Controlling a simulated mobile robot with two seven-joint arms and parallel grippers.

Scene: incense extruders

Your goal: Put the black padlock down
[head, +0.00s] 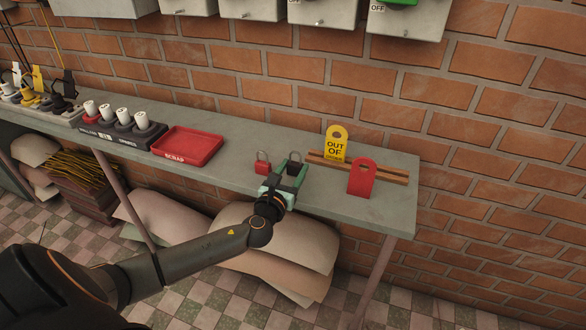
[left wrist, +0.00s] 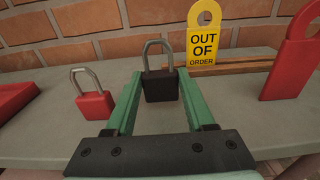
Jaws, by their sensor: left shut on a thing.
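The black padlock (head: 295,168) stands upright with its shackle up, between the green fingers of my left gripper (head: 284,178). In the left wrist view the black padlock (left wrist: 161,85) sits between the fingertips, and my left gripper (left wrist: 160,92) is shut on it. The padlock is at or just above the grey bench top (head: 225,165); I cannot tell whether its base touches. My right gripper is not in view.
A red padlock (head: 263,168) stands just left of the black one. To the right, a wooden rack (head: 397,177) holds a yellow tag (head: 337,143) and a red tag (head: 361,178). A red scrap tray (head: 187,147) lies further left. A brick wall (head: 480,150) closes the back.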

